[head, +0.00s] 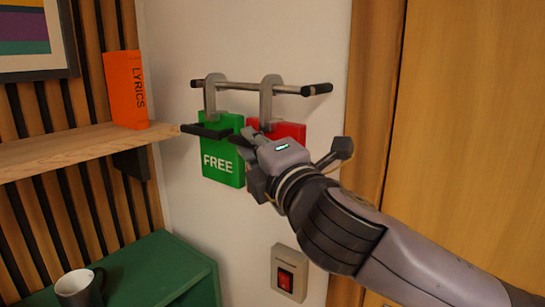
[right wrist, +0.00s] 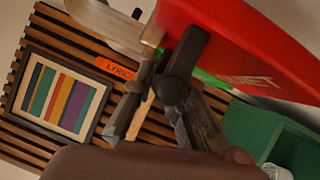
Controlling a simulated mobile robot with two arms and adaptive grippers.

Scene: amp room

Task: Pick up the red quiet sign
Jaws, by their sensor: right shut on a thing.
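The red sign (head: 291,132) hangs by a grey hook (head: 267,100) from the wall rail. My right gripper (head: 250,150) is in front of it in the head view, shut on it, and hides most of its face. In the right wrist view the red sign (right wrist: 255,40) fills the top right, tilted, with faint lettering partly visible. A dark finger (right wrist: 188,60) lies against its edge. My left gripper is not in view.
The rail (head: 240,86) sticks out from the white wall. A wooden shelf (head: 80,150) holds an orange LYRICS box (head: 125,90). Below are a green cabinet (head: 150,265) with a mug (head: 78,290) and a red wall switch (head: 288,275). A wooden door (head: 470,120) stands at right.

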